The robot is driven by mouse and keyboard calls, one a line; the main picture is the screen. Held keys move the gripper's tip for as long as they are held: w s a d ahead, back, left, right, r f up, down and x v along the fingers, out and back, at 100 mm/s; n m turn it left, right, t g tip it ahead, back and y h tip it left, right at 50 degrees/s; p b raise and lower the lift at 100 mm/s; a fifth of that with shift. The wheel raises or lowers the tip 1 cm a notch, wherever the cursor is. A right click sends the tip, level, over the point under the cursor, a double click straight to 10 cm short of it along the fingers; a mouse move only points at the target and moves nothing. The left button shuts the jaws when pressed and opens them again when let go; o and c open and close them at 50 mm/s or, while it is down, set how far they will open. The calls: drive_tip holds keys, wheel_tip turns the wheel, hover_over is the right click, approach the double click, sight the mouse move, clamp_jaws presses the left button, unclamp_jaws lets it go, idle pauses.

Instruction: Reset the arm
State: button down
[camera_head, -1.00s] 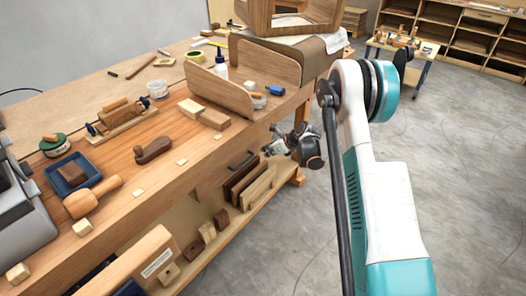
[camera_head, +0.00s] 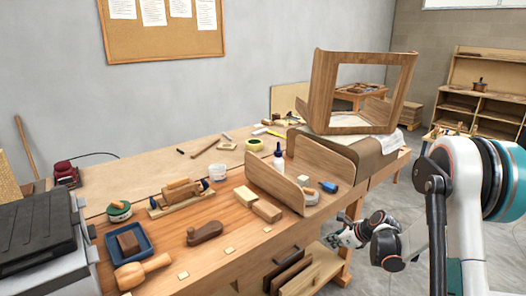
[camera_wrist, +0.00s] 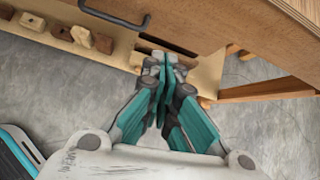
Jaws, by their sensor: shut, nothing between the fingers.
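My arm stands at the right of the head view, in white, black and teal. My gripper (camera_head: 335,240) hangs low beside the front of the wooden workbench (camera_head: 225,262), below its top. In the wrist view my gripper (camera_wrist: 163,68) has its teal and grey fingers together with nothing between them. Its tips show over the bench's lower shelf (camera_wrist: 205,75), close to the dark drawer handle (camera_wrist: 115,14). Whether the tips touch anything cannot be told.
Wooden blocks (camera_wrist: 82,36) sit on the lower shelf. Grey floor (camera_wrist: 60,85) is open beside the bench.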

drive_tip(key=s+a+r+n+h, duration=0.1)
drive_tip(key=s+a+r+n, duration=0.2)
drive_tip(key=s+r+n, duration=0.55)
drive_tip(key=s+a+r+n+h, duration=0.1)
drive_tip(key=s+a+r+n, duration=0.4)
drive_tip(key=r, duration=0.7)
drive_tip(key=s+a+r+n+h, duration=0.1)
drive_tip(key=s+r+n+h, duration=0.1)
drive_tip(key=s+n, duration=1.1)
drive_tip(key=s+h, duration=0.1)
drive_tip(key=s, duration=1)
drive_tip(key=shift+s+r, duration=0.3)
drive_tip(key=shift+r, duration=0.1)
drive_tip(key=shift+a+n, duration=0.1)
drive_tip(key=shift+n, duration=0.15)
